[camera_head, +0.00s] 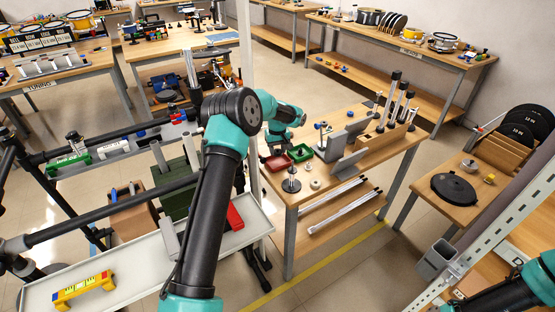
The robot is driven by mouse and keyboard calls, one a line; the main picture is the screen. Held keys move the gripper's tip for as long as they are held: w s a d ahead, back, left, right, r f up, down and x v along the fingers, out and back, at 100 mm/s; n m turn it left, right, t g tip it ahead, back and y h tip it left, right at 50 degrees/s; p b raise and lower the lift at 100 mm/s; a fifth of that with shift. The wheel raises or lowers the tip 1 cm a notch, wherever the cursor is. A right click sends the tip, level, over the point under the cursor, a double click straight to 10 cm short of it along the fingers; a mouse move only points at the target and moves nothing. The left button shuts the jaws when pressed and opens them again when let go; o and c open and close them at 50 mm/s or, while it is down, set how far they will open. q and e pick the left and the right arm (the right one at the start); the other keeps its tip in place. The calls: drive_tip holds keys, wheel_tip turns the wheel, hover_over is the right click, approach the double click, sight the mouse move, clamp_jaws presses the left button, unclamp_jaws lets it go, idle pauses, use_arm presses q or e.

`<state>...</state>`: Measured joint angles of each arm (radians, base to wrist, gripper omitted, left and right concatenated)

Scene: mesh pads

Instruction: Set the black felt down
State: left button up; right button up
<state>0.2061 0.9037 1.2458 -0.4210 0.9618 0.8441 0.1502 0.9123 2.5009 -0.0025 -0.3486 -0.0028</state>
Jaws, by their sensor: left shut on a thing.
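My left arm reaches over the near-left end of the wooden workbench (395,155). Its gripper (274,147) is small and partly hidden by my own wrist, above two shallow trays. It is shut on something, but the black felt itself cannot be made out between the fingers. The red tray (277,163) and the green tray (300,153) lie below and beside the gripper. A dark round-based stand with a short post (291,181) is at the bench's front corner. My right arm shows only at the lower right; its gripper is out of view.
Small rings (315,184) lie near the post. A grey upright stand (345,152) and a wooden rack with tall black-topped posts (385,130) stand to the right. A grey tray shelf (130,268) is at the lower left. A metal upright (510,215) is at the right.

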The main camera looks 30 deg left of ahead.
sight(277, 163)
use_arm(q)
drive_tip(key=shift+f, duration=0.6)
drive_tip(key=shift+f, duration=1.85)
drive_tip(key=shift+f, duration=0.15)
drive_tip(key=o, duration=0.6)
wheel_tip(277, 163, up, 12)
drive_tip(key=shift+r, duration=0.2)
